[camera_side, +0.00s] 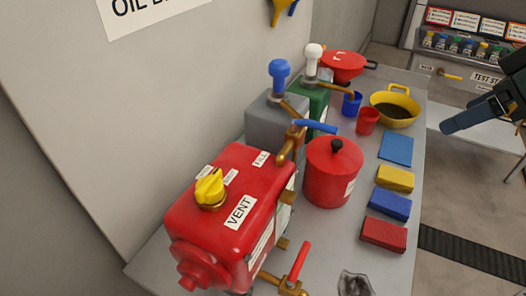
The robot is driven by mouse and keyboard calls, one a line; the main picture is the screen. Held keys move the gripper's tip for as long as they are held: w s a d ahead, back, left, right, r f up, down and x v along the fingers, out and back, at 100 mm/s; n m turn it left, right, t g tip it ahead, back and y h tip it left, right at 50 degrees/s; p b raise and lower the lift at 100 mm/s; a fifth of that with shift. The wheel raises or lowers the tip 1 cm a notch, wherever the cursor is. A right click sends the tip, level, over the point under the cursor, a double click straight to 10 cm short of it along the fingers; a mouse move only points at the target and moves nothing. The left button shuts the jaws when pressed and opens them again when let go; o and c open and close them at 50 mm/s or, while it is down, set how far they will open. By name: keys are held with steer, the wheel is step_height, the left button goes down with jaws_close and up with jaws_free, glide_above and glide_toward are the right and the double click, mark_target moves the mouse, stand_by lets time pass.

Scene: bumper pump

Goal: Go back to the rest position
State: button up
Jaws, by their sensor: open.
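My gripper (472,112) is at the right edge of the side view, held in the air beyond the table's right edge. It is dark blue-grey and partly cut off by the frame. Its jaws are open, and I see nothing held in them. It touches none of the objects on the table (340,255).
On the table are a red tank (228,205) with a yellow cap, a red lidded pot (332,172), grey (268,125) and green pumps, cups, a yellow pan (397,103), and coloured blocks along the right side (384,233). A shelf with bottles (465,45) stands behind. Open floor lies at right.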

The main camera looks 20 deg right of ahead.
steer(key=s+d+f+m+g+h, duration=0.1)
steer(key=s+d+f+m+h, duration=0.1)
steer(key=s+d, duration=0.8)
step_height(320, 180, down, 2)
steer(key=shift+s+d+f+m, duration=0.1)
steer(key=shift+s+d+m, duration=0.25)
steer(key=shift+m, duration=0.35)
